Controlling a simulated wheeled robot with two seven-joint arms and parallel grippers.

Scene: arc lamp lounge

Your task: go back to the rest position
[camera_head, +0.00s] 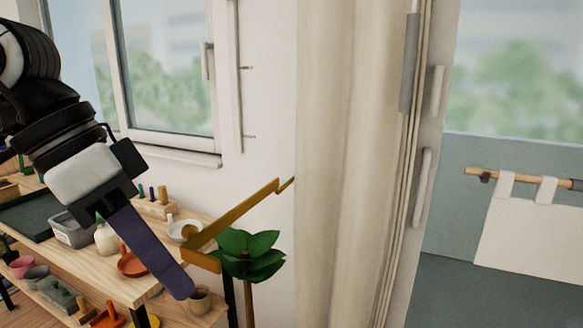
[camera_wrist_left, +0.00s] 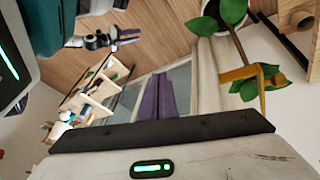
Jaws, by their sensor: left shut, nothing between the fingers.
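My left gripper (camera_head: 178,287) comes in from the left in the head view, pointing down and to the right. Its purple fingers are shut with nothing between them. It hangs in front of the wooden shelf table (camera_head: 150,262), beside a yellow-brown bracket arm (camera_head: 235,222). The shut fingers also show in the left wrist view (camera_wrist_left: 160,78). My right gripper does not show in the head view. In the left wrist view a dark gripper-like part (camera_wrist_left: 125,36) shows at the upper left, too small to read.
A potted plant (camera_head: 250,255) stands right of my left gripper. A cream curtain (camera_head: 345,150) hangs beyond it. A grey bin (camera_head: 72,230), a white jar (camera_head: 107,238) and an orange dish (camera_head: 131,263) stand on the shelf. A window (camera_head: 165,75) is behind.

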